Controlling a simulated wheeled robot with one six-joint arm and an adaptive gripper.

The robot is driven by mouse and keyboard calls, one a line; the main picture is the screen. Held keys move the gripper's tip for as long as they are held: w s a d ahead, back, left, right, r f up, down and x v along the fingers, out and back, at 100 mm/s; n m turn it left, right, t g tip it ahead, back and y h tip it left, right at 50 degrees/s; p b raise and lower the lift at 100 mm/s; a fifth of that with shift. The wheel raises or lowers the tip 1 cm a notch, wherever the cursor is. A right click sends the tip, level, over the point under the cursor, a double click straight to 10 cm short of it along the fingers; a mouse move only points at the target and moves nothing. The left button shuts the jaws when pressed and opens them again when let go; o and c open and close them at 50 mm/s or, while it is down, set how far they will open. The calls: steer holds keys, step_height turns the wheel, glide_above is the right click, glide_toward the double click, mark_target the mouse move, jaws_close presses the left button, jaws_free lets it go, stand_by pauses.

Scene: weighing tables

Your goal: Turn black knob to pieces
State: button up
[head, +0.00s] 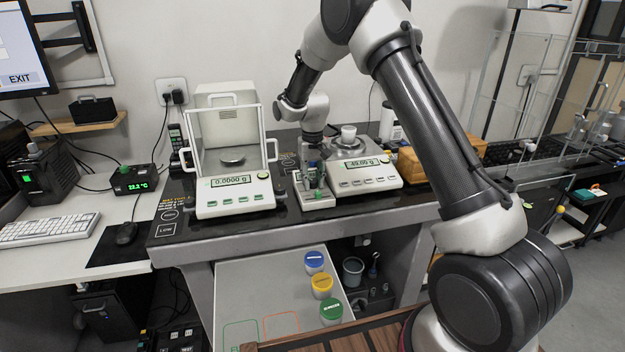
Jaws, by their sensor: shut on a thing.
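My gripper (314,178) points down over a small pale control box (318,202) that stands between the two balances. Its fingers are closed low at the top of this box. The black knob cannot be made out separately; the fingers cover the spot where they grip, so its setting cannot be read. The right balance (368,181) reads about 49.00 g and carries a small white cup (348,133) on its pan.
The left balance (235,200) has a glass draft shield and reads 0.0000 g. A wooden block (440,160) stands right of the right balance. My arm crosses the right side.

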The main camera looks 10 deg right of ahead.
mark_target(313, 180)
steer(key=shift+w+m, duration=0.1)
steer(key=shift+m, duration=0.5)
steer(key=shift+r, duration=0.1)
steer(key=o, duration=0.7)
steer(key=shift+o, duration=0.2)
step_height(313, 180, up, 12)
